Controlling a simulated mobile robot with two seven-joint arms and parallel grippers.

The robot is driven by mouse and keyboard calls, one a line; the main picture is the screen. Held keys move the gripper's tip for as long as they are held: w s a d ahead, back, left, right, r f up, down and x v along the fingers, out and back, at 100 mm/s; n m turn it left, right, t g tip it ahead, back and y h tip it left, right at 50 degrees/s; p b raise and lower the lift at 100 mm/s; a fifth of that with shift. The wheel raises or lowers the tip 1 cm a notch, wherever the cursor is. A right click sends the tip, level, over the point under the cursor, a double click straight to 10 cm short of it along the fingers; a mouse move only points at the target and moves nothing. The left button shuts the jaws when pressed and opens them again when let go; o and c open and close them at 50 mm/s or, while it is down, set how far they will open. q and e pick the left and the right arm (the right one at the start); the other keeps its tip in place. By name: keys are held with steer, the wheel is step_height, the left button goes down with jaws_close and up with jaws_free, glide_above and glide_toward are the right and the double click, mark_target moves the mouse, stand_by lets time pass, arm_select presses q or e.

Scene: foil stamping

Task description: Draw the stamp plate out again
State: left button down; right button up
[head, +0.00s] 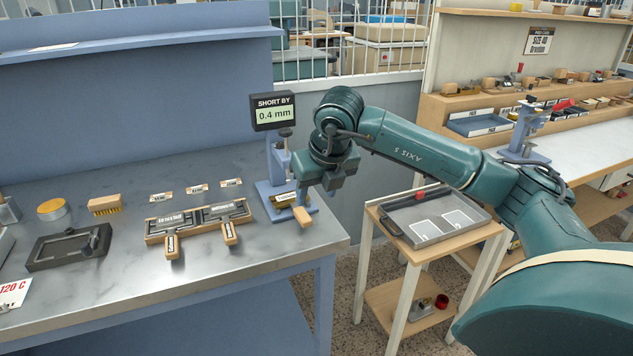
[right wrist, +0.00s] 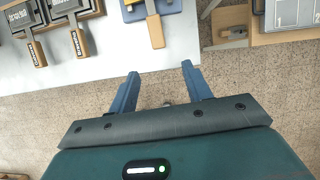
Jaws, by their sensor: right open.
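The stamp plate sits in the small blue press (head: 268,188) at the table's right end. Its wooden handle (head: 302,216) sticks out toward the front; most of the plate is hidden inside the press. The handle (right wrist: 155,30) also shows in the right wrist view, ahead of the fingers. My right gripper (head: 318,187) is open and empty, close by the press. In the right wrist view its fingers (right wrist: 160,75) are apart, over the floor just off the table edge, and do not touch the handle. My left gripper is not in view.
A display (head: 273,113) above the press reads "SHORT BY 0.4 mm". Two more wooden-handled plates lie in a wooden rack (head: 153,238) left of the press. A brush (head: 105,204) and a dark tray (head: 50,252) lie farther left. A side stand (head: 440,240) holds a grey tray.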

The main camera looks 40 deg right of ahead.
mark_target(301, 210)
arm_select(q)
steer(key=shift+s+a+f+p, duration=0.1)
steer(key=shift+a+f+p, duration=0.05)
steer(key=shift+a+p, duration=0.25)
arm_select(e)
steer(key=x, duration=1)
steer(key=shift+a+f, duration=0.1)
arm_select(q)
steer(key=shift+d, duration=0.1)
arm_select(e)
steer(key=shift+c, duration=0.3)
jaws_close()
steer(key=shift+w, duration=0.2)
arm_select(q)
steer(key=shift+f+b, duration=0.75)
arm_select(e)
steer(key=shift+w+d, duration=0.3)
steer(key=shift+w, duration=0.8)
steer(key=shift+w+d, duration=0.25)
steer(key=shift+w, duration=0.85)
